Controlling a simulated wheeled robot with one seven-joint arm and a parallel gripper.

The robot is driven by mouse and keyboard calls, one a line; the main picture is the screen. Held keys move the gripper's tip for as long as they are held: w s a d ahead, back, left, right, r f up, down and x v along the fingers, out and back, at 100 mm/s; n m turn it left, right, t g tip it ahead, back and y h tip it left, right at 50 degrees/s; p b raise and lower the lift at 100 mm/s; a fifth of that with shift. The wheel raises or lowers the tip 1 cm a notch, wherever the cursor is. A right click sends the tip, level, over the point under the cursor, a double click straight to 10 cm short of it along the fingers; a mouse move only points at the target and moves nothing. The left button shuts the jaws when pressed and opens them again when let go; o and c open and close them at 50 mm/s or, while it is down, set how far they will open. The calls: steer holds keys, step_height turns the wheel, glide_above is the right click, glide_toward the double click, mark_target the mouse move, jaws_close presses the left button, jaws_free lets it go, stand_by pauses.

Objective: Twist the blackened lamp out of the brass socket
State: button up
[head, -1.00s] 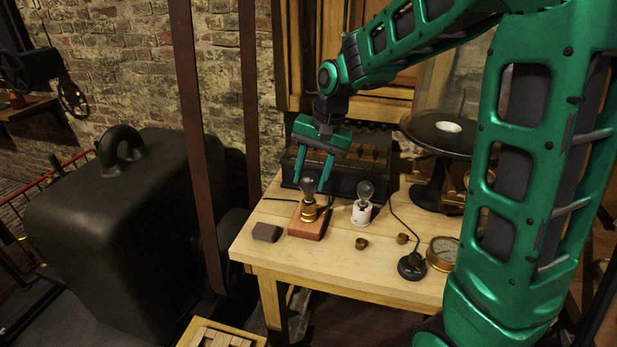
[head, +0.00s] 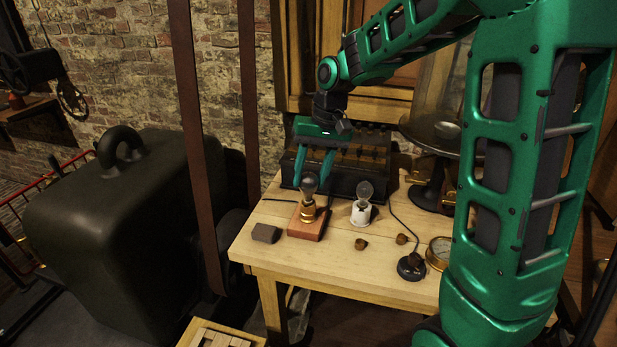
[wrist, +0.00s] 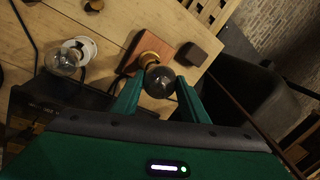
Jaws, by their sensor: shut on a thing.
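The blackened lamp (head: 309,184) stands upright in the brass socket (head: 308,212) on a reddish wooden block (head: 306,230). My gripper (head: 312,181) comes down from above with its two green fingers on either side of the lamp's bulb, shut on it. In the wrist view the dark glass of the lamp (wrist: 159,82) sits between the fingers (wrist: 159,92), with the brass socket (wrist: 149,59) just beyond it. The exact contact of the fingertips on the glass is hard to see.
A clear lamp (head: 365,191) in a white socket (head: 361,213) stands close to the right. A dark block (head: 265,233) lies to the left. A dark battery case (head: 345,165) stands behind. Small brass pieces (head: 361,244) and a gauge (head: 440,252) are at the right. The table's front is mostly clear.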

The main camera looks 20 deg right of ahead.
steer(key=shift+a+v, duration=0.25)
steer(key=shift+v, duration=0.95)
steer(key=shift+a+v, duration=0.2)
steer(key=shift+v, duration=0.6)
steer(key=shift+a+v, duration=0.15)
steer(key=shift+v, duration=0.65)
steer(key=shift+a+v, duration=0.2)
steer(key=shift+v, duration=0.55)
steer(key=shift+w+r, duration=0.1)
steer(key=shift+r, duration=0.1)
